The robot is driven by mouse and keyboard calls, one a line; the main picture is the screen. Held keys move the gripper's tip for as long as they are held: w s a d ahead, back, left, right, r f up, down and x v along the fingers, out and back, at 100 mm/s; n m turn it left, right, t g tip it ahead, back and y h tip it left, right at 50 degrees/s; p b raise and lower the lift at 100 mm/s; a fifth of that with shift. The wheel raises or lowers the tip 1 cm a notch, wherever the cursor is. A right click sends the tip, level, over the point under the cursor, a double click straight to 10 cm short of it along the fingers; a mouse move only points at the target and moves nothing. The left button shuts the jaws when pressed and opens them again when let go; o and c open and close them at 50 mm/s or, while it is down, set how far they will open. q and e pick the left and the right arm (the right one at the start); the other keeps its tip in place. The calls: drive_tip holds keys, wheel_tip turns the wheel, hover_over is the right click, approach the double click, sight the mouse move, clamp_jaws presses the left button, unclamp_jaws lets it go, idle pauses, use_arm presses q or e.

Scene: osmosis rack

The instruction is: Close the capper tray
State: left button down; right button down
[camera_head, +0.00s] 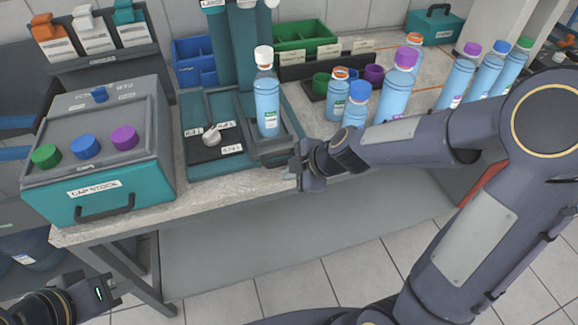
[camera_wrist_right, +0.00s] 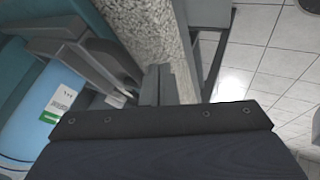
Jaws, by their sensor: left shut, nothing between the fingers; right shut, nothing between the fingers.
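The teal and dark capper (camera_head: 200,165) stands on the counter. Its dark tray (camera_head: 284,148) sits at the capper's right side and reaches out to the counter's front edge. A blue bottle with a white cap (camera_head: 267,100) stands upright on the tray. My right gripper (camera_head: 290,176) is shut and empty, close to the tray's front end; contact cannot be told. In the right wrist view the shut fingers (camera_wrist_right: 158,84) are beside grey tray parts (camera_wrist_right: 85,60), with a blue bottle (camera_wrist_right: 45,115) at the left. My left gripper (camera_head: 112,287) is shut and empty, low at the left.
A teal cap stock box (camera_head: 120,190) with coloured caps stands left of the capper. Several blue bottles (camera_head: 400,80) stand right of the tray, near my right arm. Blue (camera_head: 190,50) and green (camera_head: 305,32) bins are behind. The floor in front is clear.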

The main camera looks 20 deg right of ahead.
sight(273, 140)
drive_tip(key=shift+w+r, duration=0.15)
drive_tip(key=shift+w, duration=0.5)
drive_tip(key=w, duration=0.4)
drive_tip(key=shift+a, duration=0.1)
drive_tip(key=shift+b, duration=0.3)
